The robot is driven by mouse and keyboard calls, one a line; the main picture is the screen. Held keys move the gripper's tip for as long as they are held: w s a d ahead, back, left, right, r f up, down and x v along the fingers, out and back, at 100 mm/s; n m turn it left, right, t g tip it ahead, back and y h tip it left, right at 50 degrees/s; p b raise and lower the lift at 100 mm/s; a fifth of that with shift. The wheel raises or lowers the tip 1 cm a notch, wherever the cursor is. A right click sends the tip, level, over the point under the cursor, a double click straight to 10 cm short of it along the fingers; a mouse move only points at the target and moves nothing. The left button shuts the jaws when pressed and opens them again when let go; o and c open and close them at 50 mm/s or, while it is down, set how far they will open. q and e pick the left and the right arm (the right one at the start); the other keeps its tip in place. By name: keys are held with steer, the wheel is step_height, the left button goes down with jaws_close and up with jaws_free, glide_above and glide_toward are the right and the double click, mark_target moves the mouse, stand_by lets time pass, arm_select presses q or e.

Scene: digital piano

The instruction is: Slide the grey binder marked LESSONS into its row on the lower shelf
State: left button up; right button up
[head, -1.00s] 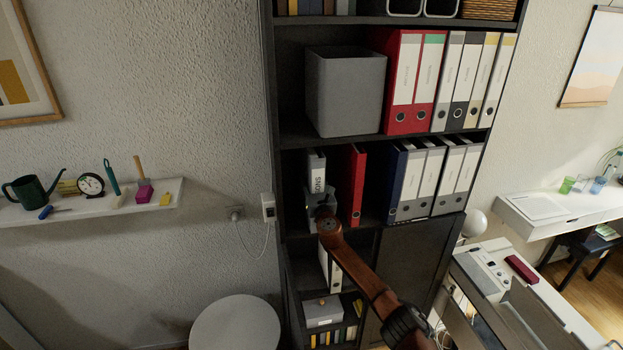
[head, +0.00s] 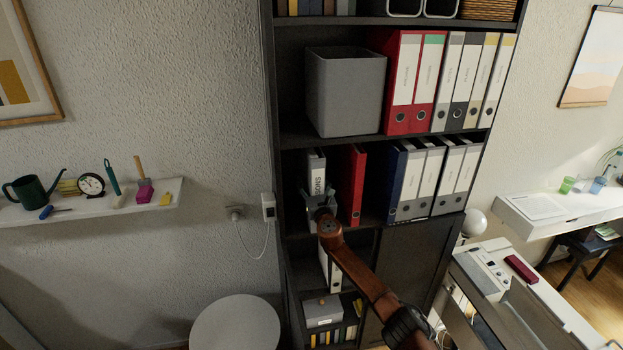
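The grey binder marked LESSONS (head: 317,171) stands upright at the left end of the lower binder shelf, its white label partly showing. My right arm comes in from the lower right, and its gripper (head: 320,197) is at the lower part of the binder's spine. The gripper's fingers appear spread to either side of the spine, wider than it. The gripper and wrist hide the binder's lower end. A red binder (head: 353,185) stands to the right with a gap between. My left gripper is not in view.
A blue binder (head: 396,183) and several grey ones fill the shelf's right part. A grey box (head: 345,92) and more binders stand on the shelf above. The dark bookcase side is close on the left. A white round table (head: 235,322) stands below left.

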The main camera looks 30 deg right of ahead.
steer(key=shift+r+p+v, duration=0.2)
steer(key=shift+p+v, duration=1.55)
steer(key=shift+v, duration=0.55)
steer(key=shift+s+f, duration=0.1)
steer(key=v, duration=1.2)
steer(key=shift+d+f, duration=0.1)
